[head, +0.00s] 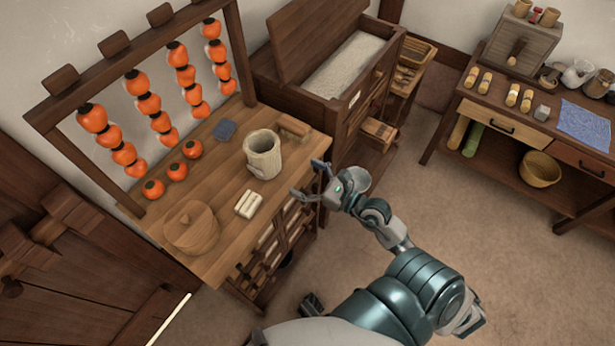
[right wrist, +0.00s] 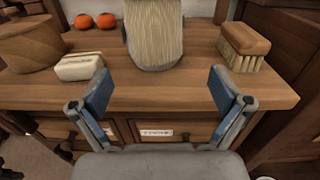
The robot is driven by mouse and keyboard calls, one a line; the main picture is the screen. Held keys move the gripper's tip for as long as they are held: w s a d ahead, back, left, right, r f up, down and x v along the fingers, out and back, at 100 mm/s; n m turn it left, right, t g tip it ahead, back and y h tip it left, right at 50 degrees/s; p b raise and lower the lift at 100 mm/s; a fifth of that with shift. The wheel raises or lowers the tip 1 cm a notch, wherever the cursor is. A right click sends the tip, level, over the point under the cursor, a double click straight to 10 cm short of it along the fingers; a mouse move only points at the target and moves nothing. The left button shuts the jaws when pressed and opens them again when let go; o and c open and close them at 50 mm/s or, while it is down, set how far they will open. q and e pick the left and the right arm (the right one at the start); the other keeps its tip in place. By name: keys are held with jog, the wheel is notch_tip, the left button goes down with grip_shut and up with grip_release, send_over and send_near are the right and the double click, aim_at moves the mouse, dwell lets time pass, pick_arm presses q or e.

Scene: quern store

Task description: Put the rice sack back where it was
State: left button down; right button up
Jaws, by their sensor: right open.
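A pale, straw-coloured, ribbed upright cylinder, which looks like the rice sack (head: 263,155), stands on the wooden workbench (head: 222,185). In the right wrist view the sack (right wrist: 154,35) is straight ahead, its top cut off by the frame. My right gripper (head: 308,178) is open and empty at the bench's front edge, its fingers pointing toward the sack. In the right wrist view the gap between its fingers (right wrist: 160,88) lines up with the sack, which stands beyond the fingertips, apart from them. My left gripper is not clearly in view.
A brush (right wrist: 244,45) stands right of the sack, a pale bundled block (head: 248,204) to its left. A round lidded wooden tub (head: 191,228), orange fruits (head: 177,171) and a dark blue cloth (head: 224,130) share the bench. An open grain chest (head: 330,100) stands beyond its right end.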

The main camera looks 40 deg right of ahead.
jog(key=s+d+f+m+g+h, duration=0.15)
jog(key=d+f+m+h, duration=0.4)
jog(key=f+m, duration=0.7)
jog(key=s+d+f+m+g+h, duration=0.15)
jog(key=d+f+m+h, duration=0.4)
jog(key=m, duration=1.25)
jog(key=s+a+f+m+g+y, duration=0.1)
jog(key=s+a+f+m+g, duration=0.25)
jog(key=f, duration=0.35)
jog(key=s+a+f+m+g, duration=0.2)
jog(key=s+a+f+g, duration=0.25)
jog(key=f, duration=0.35)
jog(key=s+a+f+m+g+y, duration=0.1)
jog(key=s+a+f+g+y, duration=0.1)
jog(key=s+a+f, duration=0.3)
jog(key=s+a+f+m+g+y, duration=0.1)
jog(key=s+a+g+y, duration=0.15)
jog(key=a, duration=0.35)
pick_arm(q)
jog(key=s+f+p, duration=0.4)
jog(key=f, duration=0.5)
jog(key=shift+a, duration=0.15)
pick_arm(e)
jog(key=s+d+f, duration=0.1)
jog(key=s+f, duration=0.3)
jog(key=f, duration=0.6)
jog(key=shift+s+d+f+h, duration=0.15)
jog(key=shift+s+h, duration=0.1)
jog(key=shift+h, duration=0.1)
